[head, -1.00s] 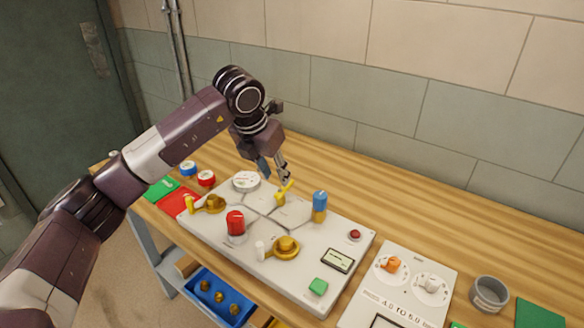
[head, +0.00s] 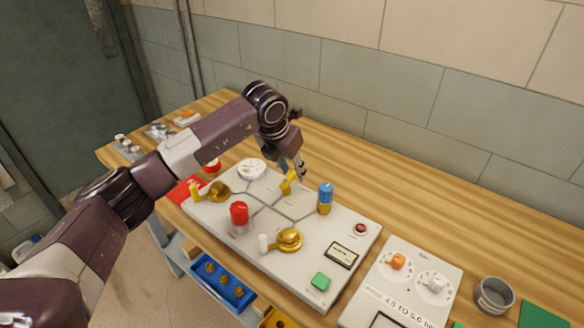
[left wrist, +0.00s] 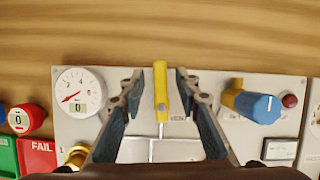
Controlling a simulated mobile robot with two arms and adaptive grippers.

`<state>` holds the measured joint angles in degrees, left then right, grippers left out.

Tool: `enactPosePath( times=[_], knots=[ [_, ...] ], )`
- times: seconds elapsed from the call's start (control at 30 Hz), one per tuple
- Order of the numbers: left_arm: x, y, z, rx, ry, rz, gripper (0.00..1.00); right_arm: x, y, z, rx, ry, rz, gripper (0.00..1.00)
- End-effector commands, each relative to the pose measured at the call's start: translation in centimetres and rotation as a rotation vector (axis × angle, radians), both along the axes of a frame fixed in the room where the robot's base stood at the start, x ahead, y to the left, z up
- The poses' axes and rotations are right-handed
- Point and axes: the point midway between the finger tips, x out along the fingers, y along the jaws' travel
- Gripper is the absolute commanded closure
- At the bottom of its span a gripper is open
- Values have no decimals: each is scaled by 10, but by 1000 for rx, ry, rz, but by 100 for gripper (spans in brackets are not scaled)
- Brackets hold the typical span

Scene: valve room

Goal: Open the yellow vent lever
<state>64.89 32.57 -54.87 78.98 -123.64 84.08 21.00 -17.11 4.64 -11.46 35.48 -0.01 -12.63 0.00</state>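The yellow vent lever (head: 286,186) stands near the back edge of the pale valve panel (head: 263,225). In the left wrist view the lever (left wrist: 160,82) is a narrow yellow bar pointing toward the back, beside printed lettering that seems to read VENT. My left gripper (head: 293,168) is right at the lever. In the left wrist view its two fingers (left wrist: 157,92) are open, one on each side of the lever, with a visible gap on both sides. My right gripper is in neither view.
A round white gauge (left wrist: 79,92) stands left of the lever and a blue-topped valve (head: 325,196) right of it. A red knob (head: 239,213) and brass valves (head: 289,239) are in front. A second panel (head: 400,285) lies to the right. A tiled wall rises behind the bench.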

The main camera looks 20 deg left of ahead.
Motion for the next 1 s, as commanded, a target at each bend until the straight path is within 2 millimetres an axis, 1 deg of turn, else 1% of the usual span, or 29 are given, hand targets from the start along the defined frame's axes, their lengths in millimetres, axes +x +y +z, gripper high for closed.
enactPosePath(
  times=[0.07, 0.17, 0.43, 0.63, 0.8, 1.0],
  knots=[
    [0, 0, 0, 0, 0, 0, 70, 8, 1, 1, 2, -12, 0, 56],
    [0, 0, 0, 0, 0, 0, 70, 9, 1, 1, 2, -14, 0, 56],
    [0, 0, 0, 0, 0, 0, 99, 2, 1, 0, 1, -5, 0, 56],
    [0, 0, -1, -1, 0, -11, 100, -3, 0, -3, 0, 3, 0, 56],
    [0, -2, -1, 0, -1, -92, 100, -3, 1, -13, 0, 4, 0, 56],
    [-1, -3, 1, -1, -1, -108, 100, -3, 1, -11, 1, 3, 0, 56]
  ],
)
